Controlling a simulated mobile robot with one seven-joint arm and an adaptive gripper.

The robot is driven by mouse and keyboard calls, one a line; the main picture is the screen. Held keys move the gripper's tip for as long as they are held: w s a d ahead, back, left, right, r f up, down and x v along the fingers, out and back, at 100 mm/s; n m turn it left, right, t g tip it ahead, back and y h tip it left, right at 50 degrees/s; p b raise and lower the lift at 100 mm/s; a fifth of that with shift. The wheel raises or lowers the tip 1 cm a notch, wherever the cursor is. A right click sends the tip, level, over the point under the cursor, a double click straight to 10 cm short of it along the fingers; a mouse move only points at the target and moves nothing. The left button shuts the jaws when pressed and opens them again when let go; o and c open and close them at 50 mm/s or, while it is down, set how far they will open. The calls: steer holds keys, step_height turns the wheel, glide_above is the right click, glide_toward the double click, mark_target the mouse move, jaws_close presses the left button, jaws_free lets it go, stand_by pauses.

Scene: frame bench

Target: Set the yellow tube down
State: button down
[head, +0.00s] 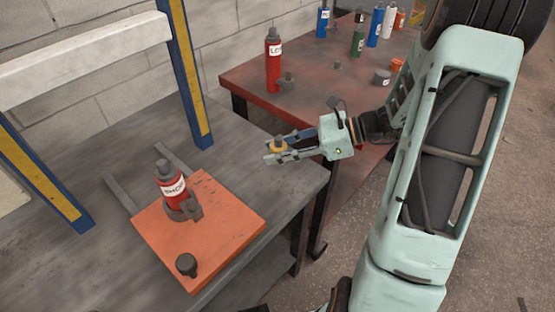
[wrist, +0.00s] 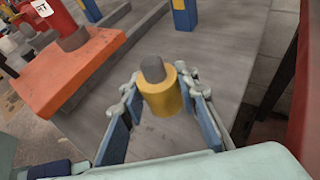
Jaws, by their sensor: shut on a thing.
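My gripper (head: 277,151) is shut on a yellow tube (head: 279,147) near the right end of the grey bench (head: 255,125). In the wrist view the yellow tube (wrist: 161,97) sits upright between the two blue finger pads, with a grey cylindrical part sticking up from its top. Whether the tube's bottom touches the bench or hangs above it, I cannot tell.
An orange plate (head: 225,215) on the bench carries a red bottle (head: 172,190) in a holder and a dark knob (head: 186,264). A blue and yellow frame post (head: 190,75) stands behind. A red-topped table (head: 320,85) with several bottles stands beyond. Bare bench lies between plate and gripper.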

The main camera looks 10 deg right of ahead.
steer(key=shift+s+f+b, duration=0.1)
steer(key=shift+f+b, duration=0.2)
steer(key=shift+f, duration=1)
steer(key=shift+f, duration=0.15)
steer(key=c, duration=1.5)
jaws_free()
steer(key=shift+d+r, duration=0.2)
steer(key=shift+r, duration=0.1)
steer(key=p+v, duration=0.3)
steer(key=v, duration=0.8)
steer(key=shift+d, duration=0.25)
